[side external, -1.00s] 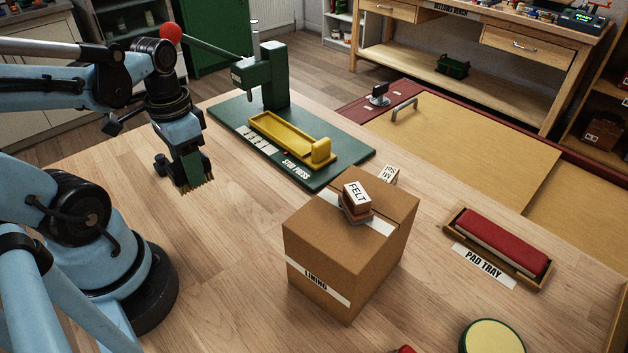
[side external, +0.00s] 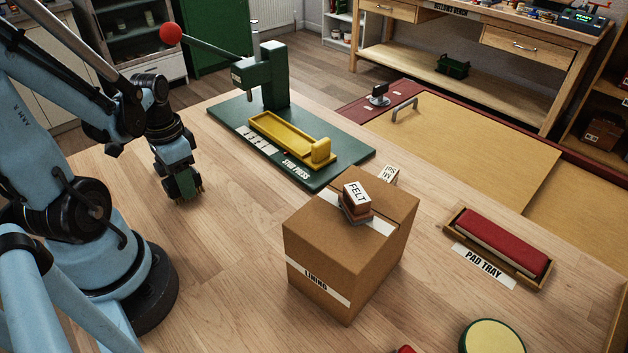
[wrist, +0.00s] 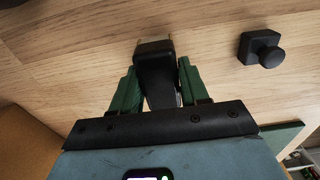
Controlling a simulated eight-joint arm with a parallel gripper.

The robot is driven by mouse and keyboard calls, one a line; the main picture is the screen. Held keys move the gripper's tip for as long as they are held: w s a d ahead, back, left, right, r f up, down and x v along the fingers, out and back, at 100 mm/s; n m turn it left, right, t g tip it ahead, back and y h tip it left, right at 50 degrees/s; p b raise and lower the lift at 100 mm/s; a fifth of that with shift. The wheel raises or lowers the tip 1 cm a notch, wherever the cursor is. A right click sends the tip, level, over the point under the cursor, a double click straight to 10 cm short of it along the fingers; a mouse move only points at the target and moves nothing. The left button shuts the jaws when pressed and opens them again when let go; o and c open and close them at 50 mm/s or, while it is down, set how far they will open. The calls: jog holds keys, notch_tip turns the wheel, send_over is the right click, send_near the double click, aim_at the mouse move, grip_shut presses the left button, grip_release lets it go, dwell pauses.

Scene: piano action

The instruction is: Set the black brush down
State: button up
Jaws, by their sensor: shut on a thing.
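My gripper (side external: 181,184) points down, low over the wooden table left of the green press, with its green fingers closed around the black brush. In the wrist view, the black brush (wrist: 154,62) sits between the two green fingers of my gripper (wrist: 155,82). Its wide dark head faces away from the wrist, and thin light bristles show at its far edge. In the side view the brush is mostly hidden by the fingers. Its lower end is at or just above the tabletop; I cannot tell whether it touches.
A black knobbed block (wrist: 261,48) stands on the table close beside the brush. The green stud press (side external: 264,80) with its yellow tray (side external: 285,138) is to the right. A cardboard box (side external: 335,265) stands nearer. The tabletop (side external: 225,225) between is clear.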

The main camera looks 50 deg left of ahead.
jog(key=shift+f, duration=0.35)
jog(key=shift+f, duration=0.1)
jog(key=o, duration=1.1)
jog(key=shift+c, duration=0.2)
jog(key=shift+r, duration=6)
jog(key=w+d+t, duration=0.7)
jog(key=w+d, duration=0.4)
jog(key=d, duration=0.3)
jog(key=shift+w+r, duration=0.2)
jog(key=shift+w, duration=0.05)
